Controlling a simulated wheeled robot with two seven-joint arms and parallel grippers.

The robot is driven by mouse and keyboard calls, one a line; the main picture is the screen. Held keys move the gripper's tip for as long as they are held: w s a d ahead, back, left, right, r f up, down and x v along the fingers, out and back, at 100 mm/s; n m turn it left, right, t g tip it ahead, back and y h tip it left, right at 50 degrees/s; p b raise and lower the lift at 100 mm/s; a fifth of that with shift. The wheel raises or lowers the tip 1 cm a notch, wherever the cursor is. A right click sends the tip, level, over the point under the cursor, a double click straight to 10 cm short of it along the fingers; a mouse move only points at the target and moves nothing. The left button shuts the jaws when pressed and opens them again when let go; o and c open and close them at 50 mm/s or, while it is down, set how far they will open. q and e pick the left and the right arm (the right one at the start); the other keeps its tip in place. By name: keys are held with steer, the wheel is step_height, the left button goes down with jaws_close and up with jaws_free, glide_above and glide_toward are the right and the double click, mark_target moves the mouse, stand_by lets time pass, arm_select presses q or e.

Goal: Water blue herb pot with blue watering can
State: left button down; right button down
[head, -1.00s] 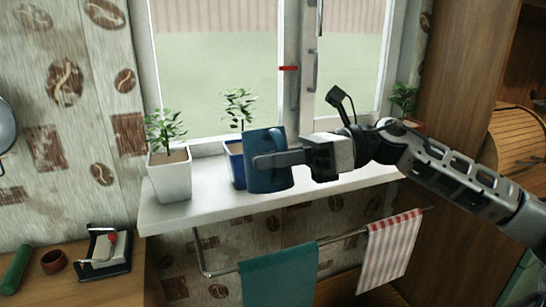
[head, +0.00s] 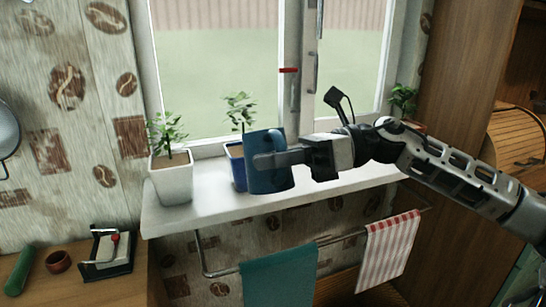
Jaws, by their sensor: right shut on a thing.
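A blue watering can (head: 268,178) is held in my right gripper (head: 277,158), which comes in from the right and is shut on it. The can looks upright, in front of the window sill. The blue herb pot (head: 236,166) stands on the sill just behind and to the left of the can, which hides its right part. A green leafy plant (head: 240,108) rises from the blue pot. I cannot see a spout on the can. My left gripper is not in view.
A white pot with a plant (head: 172,177) stands on the white sill (head: 215,208) at left. Another plant (head: 403,98) is at the sill's right end. Below, a rail carries a teal towel (head: 279,277) and a striped towel (head: 388,250). The window is behind.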

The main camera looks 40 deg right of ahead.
mark_target(273, 180)
steer(key=shift+r, duration=0.25)
steer(key=shift+d+f+n+t+y+p, duration=0.15)
steer(key=shift+f+n+p, duration=0.3)
steer(key=shift+f+n, duration=0.65)
steer(key=shift+f+n+t+y+p, duration=0.15)
steer(key=shift+f+n+y+p, duration=0.2)
steer(key=shift+f+n, duration=0.75)
steer(key=shift+r, duration=0.15)
steer(key=shift+w, duration=0.1)
